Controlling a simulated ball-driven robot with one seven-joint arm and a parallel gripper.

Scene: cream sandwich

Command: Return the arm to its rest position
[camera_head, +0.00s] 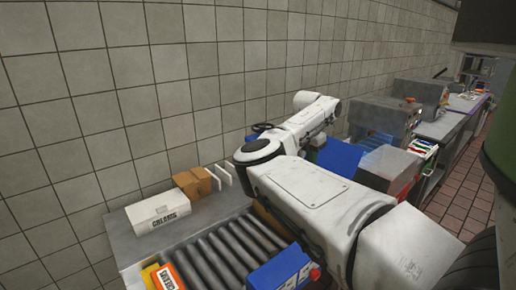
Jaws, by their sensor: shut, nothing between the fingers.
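My white arm comes in from the lower right and reaches over the counter. It bends at a joint with a dark band, and its far part runs away from me and up to the right. My gripper is not seen; the end of the arm is turned away or hidden behind its own links. I cannot see anything held.
A roller conveyor (222,252) runs below the arm. A white box marked "CREAMS" (158,211), brown blocks (192,184) and white slabs stand along the tiled wall. A blue box (281,270) is at the front. Grey machines (383,118) line the back; brick floor lies right.

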